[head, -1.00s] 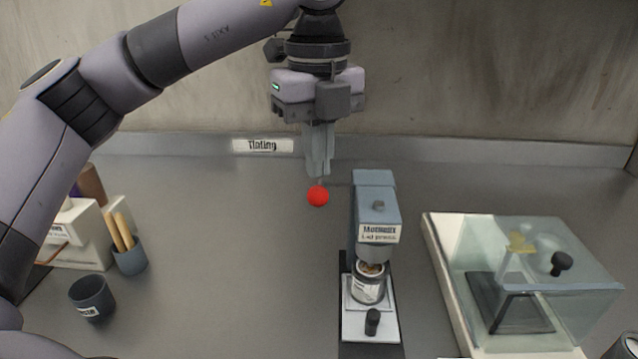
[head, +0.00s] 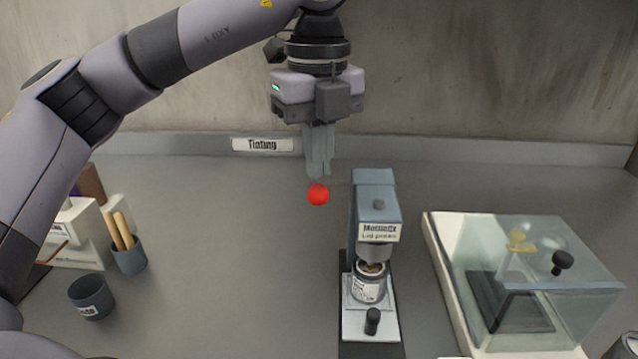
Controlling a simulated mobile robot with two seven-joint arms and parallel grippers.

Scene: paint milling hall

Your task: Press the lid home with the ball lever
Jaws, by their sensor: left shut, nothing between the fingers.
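The lid press (head: 376,205) is a blue-grey column with a label, on a dark base with a pale plate. Its red ball (head: 318,194) sticks out at the left of the column; the lever's arm is mostly hidden. A small labelled can (head: 368,287) stands upright on the plate under the press head, which hides part of its top. I cannot tell how the lid sits. My left gripper (head: 318,177) points down, shut and empty, with its fingertips just above the ball. I cannot tell if they touch it. My right gripper is out of view.
A glass-sided box (head: 590,300) on a pale base stands at the right. At the left are a grey cup with wooden sticks (head: 130,260) and a dark labelled cup (head: 91,298). A "Tinting" sign (head: 262,145) is on the back ledge. The bench left of the press is clear.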

